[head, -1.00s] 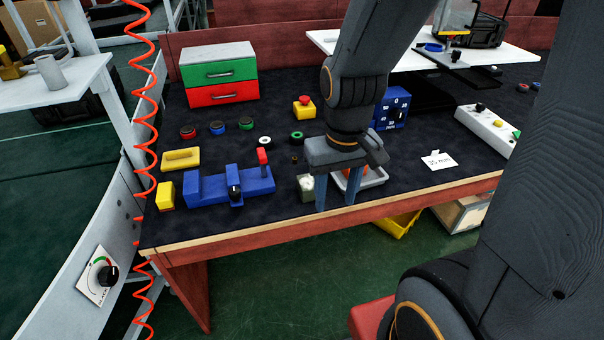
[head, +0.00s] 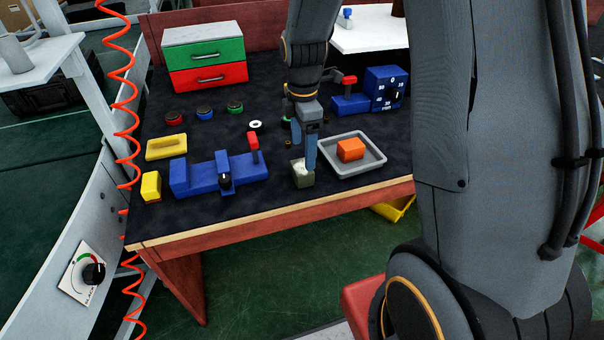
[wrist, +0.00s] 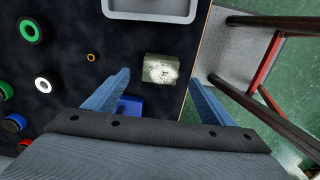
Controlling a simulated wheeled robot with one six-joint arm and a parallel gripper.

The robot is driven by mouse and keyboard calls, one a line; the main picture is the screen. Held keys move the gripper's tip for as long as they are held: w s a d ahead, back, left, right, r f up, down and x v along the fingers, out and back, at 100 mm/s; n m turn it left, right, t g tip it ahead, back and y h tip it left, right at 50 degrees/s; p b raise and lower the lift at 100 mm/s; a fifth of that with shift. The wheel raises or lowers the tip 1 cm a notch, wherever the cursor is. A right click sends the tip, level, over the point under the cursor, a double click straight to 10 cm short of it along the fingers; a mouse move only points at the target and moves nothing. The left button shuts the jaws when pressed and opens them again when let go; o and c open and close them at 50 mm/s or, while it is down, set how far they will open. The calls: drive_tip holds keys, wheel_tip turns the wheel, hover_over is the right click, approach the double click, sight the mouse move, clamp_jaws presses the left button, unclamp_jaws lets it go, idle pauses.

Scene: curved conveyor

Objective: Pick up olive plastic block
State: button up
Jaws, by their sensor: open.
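The olive block (head: 302,174) stands on the dark table top near its front edge, just left of the grey tray. In the wrist view the olive block (wrist: 160,69) has a pale, bright patch on its top and lies ahead of the fingers, roughly between their lines. My gripper (head: 305,160) points down at the block and partly covers it in the head view. In the wrist view my gripper (wrist: 160,78) has its two blue fingers spread wide with nothing between them. I cannot tell the exact height of the fingertips above the table.
The grey tray (head: 373,168) holds an orange block (head: 350,149). A blue lever fixture (head: 205,178) stands to the left, with yellow blocks (head: 151,186) beyond it. A red and green drawer box (head: 206,62) is at the back. The table's front edge is close to the olive block.

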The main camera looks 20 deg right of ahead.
sight(302, 166)
drive_tip(key=shift+a+f+p, duration=0.1)
drive_tip(key=shift+f+p, duration=0.6)
drive_tip(key=shift+f, duration=3)
drive_tip(key=shift+c, duration=0.3)
drive_tip(key=c, duration=1.2)
drive_tip(key=shift+o, duration=0.2)
drive_tip(key=shift+r, duration=0.1)
